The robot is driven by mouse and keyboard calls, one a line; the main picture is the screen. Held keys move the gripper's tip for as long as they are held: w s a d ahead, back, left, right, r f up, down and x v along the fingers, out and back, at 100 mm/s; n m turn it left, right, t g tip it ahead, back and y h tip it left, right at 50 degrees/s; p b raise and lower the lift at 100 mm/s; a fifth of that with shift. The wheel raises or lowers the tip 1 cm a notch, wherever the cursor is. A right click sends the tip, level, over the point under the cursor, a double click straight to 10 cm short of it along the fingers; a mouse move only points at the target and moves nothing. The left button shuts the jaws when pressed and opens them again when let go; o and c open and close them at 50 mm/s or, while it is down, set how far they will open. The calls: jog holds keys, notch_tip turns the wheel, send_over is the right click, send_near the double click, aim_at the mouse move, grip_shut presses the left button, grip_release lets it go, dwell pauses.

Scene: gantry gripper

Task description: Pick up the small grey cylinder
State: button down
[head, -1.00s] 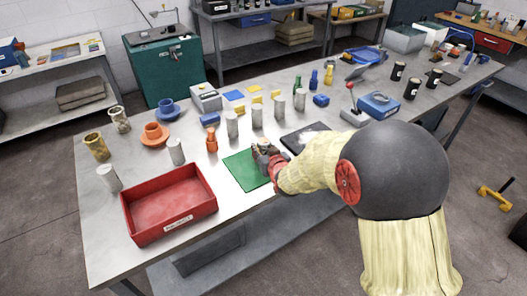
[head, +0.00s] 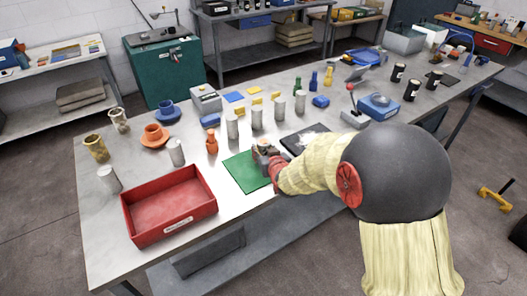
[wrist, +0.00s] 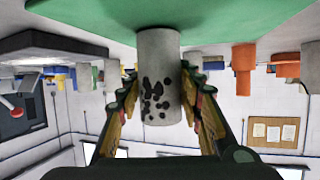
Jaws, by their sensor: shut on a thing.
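My gripper (head: 265,157) is over the green mat (head: 242,174) near the front edge of the table. In the wrist view, which is upside down, my gripper (wrist: 160,105) is shut on a small grey cylinder (wrist: 158,60) with dark spots. One finger presses on each side of it. The cylinder's far end meets the green mat (wrist: 205,12) in that picture; I cannot tell whether it touches or hangs just above. In the head view the fingers mostly hide the held cylinder. Other grey cylinders (head: 232,125) stand upright behind the mat.
A red tray (head: 128,222), empty, lies left of the mat. An orange bottle (head: 211,142) stands close behind it. A dark plate (head: 297,142) lies to the right. Cups, bottles and a blue joystick box (head: 379,106) stand further off. Bare table shows between tray and mat.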

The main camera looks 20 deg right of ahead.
aim_at(264, 143)
jog(key=shift+r, duration=0.65)
jog(key=r, duration=0.1)
jog(key=r+p, duration=0.1)
jog(key=shift+s+r, duration=0.2)
jog(key=shift+r, duration=0.15)
jog(key=s+a+r+p, duration=0.2)
jog(key=s+r+p, duration=0.2)
jog(key=s+r, duration=0.5)
jog(key=s, duration=0.4)
jog(key=shift+s+a+p, duration=0.15)
jog(key=shift+a+p, duration=0.15)
jog(key=shift+a, duration=0.1)
